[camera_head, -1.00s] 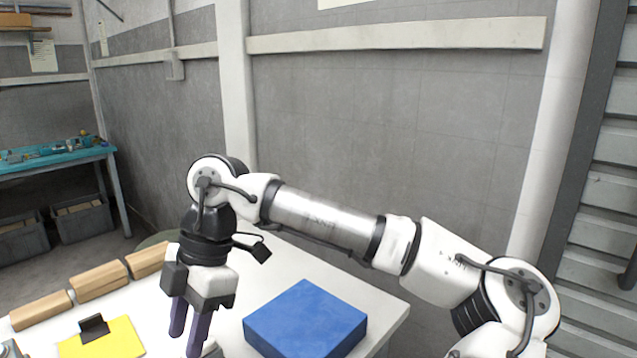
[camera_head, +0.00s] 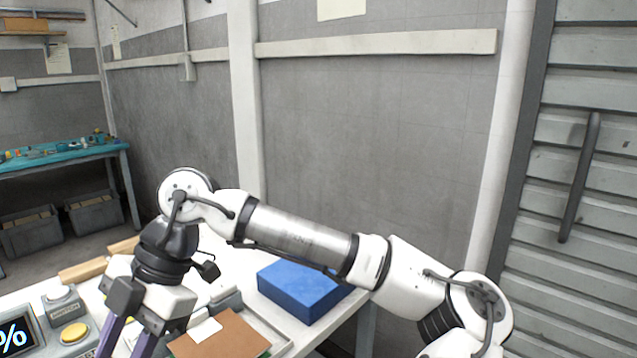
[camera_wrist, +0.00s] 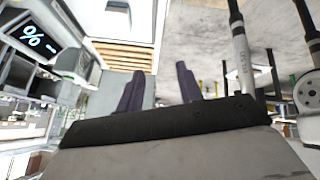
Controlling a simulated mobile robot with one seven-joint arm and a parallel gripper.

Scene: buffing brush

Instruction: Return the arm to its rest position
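My arm, white with a silver forearm, reaches from the lower right of the head view across to the left, with the wrist bent down. My gripper (camera_head: 127,344) hangs over the left part of the white table (camera_head: 240,262), its purple fingertips cut off by the lower edge. The wrist view shows my gripper (camera_wrist: 160,72) with its two purple fingers spread apart and nothing between them.
A blue block (camera_head: 300,289) sits at the table's right side, below my forearm. A brown board (camera_head: 222,338) lies nearer. A grey box with a yellow button (camera_head: 74,332) and a display (camera_head: 14,338) stand at lower left. Wooden blocks (camera_head: 84,270) lie behind.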

